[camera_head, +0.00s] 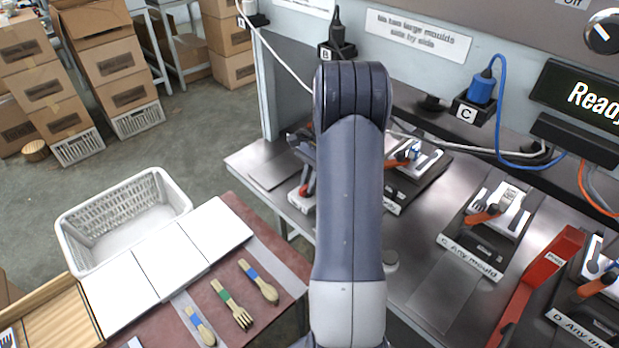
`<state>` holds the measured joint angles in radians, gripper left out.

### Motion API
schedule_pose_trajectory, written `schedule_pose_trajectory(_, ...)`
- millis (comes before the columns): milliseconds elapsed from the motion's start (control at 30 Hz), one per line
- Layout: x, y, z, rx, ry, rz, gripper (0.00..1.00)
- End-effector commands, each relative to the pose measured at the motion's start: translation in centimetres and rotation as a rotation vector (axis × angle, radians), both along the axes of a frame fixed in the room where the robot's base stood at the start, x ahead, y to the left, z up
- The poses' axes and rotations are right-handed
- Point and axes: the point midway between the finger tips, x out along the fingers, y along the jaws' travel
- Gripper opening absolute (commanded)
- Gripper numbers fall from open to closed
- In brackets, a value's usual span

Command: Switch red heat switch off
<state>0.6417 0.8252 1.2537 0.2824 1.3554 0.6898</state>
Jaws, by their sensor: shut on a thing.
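My arm stands upright across the middle and hides much of the bench behind it. My gripper (304,150) shows only in part, dark, at the left of the arm. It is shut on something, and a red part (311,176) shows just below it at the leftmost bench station. I cannot tell whether this red part is the red heat switch or a clamp handle, or exactly where the jaws touch. No other part is clearly the red heat switch. A dial (603,32) sits on the panel at the top right, under the word "Off".
Mould stations with orange handles stand along the metal bench (440,290), including the C station (490,222). A blue plug (482,88) sits in socket C. A display (585,95) reads "Ready". A white basket (125,225) and wooden cutlery (232,304) are at the left.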

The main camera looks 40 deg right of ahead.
Motion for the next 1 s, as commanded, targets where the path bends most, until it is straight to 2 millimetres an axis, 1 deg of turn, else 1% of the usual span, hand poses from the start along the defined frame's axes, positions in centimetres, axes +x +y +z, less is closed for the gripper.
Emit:
schedule_pose_trajectory(200, 0.19, 0.08, 0.16, 0.000, 0.000, 0.199, 0.00)
schedule_pose_trajectory(500, 0.33, 0.11, 0.10, -0.001, -0.001, 0.411, 0.00)
schedule_pose_trajectory(700, 0.36, 0.12, 0.08, 0.000, -0.002, 0.494, 0.00)
schedule_pose_trajectory(1000, 0.35, 0.12, 0.05, -0.002, 0.000, 0.540, 0.00)
